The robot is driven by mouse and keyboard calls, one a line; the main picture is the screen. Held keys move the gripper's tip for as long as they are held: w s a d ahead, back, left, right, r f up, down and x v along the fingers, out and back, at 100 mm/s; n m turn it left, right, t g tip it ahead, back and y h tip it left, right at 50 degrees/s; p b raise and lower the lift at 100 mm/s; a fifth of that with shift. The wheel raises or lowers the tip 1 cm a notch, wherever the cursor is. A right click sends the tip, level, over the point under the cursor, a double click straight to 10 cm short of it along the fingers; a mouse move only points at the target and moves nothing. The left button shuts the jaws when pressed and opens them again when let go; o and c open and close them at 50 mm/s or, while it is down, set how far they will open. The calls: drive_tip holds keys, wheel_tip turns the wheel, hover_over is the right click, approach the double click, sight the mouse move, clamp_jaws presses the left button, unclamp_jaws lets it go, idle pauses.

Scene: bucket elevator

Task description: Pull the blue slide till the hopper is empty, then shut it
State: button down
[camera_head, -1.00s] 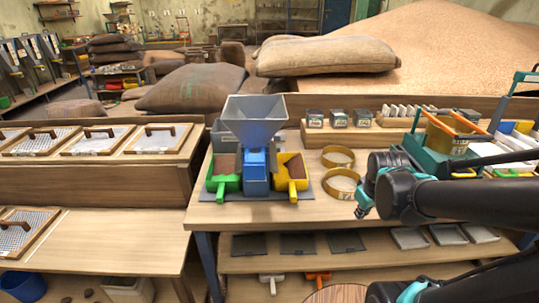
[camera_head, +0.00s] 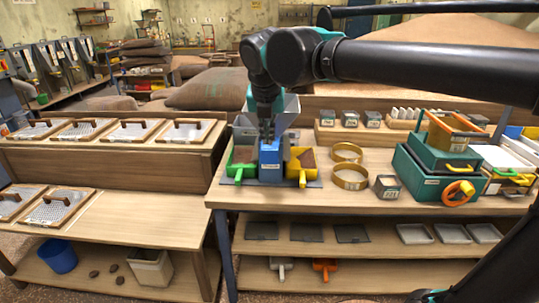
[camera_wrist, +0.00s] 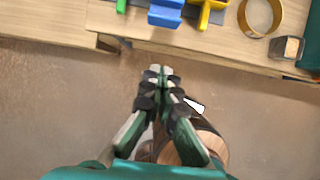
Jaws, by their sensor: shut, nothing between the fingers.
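The grey hopper (camera_head: 290,108) stands on the workbench, partly hidden behind my arm; I cannot see its contents. Below it is the blue part with the slide (camera_head: 270,164), between a green scoop-like tray (camera_head: 241,172) on the left and a yellow one (camera_head: 301,172) on the right. The blue part also shows at the top of the wrist view (camera_wrist: 165,13). My gripper (camera_head: 267,138) overlaps the hopper in the head view. In the wrist view my gripper (camera_wrist: 162,72) is shut and empty, short of the bench's front edge, apart from the blue part.
A green box with an orange wheel (camera_head: 458,191) stands further right. A wooden bench with mesh trays (camera_head: 128,131) is on the left. The floor before the bench looks clear.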

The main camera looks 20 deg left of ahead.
sight(268, 151)
drive_tip(key=x, duration=0.3)
drive_tip(key=w+x, duration=0.1)
drive_tip(key=x, duration=0.3)
drive_tip(key=w+r+x, duration=0.1)
drive_tip(key=x, duration=0.2)
drive_tip(key=shift+w+a+f, duration=0.25)
drive_tip(key=shift+a+f, duration=0.15)
drive_tip(key=shift+w+a, duration=0.15)
drive_tip(key=shift+w, duration=0.5)
